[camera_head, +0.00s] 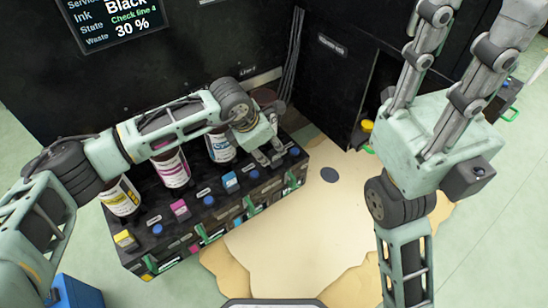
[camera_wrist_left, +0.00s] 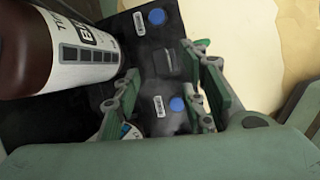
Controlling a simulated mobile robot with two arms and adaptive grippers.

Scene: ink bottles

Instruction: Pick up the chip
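Small coloured chips sit on the black rack (camera_head: 186,258) in front of the bottles: yellow (camera_head: 125,240), magenta (camera_head: 180,209) and cyan (camera_head: 230,182). In the left wrist view a dark block, seemingly a black chip (camera_wrist_left: 164,63), stands on the rack between two blue buttons. My left gripper (camera_head: 268,156) is over the rack's right end. In the left wrist view its fingers (camera_wrist_left: 160,95) are spread either side of the rack top near this block, with nothing held. My right gripper (camera_head: 472,45) is raised at the right, fingers apart and empty, tips partly cut off.
Yellow (camera_head: 121,198), magenta (camera_head: 172,170) and cyan (camera_head: 219,147) label bottles stand along the rack; a brown bottle (camera_wrist_left: 40,45) is close beside my left gripper. A screen (camera_head: 110,18) reads Black, waste 30 %.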

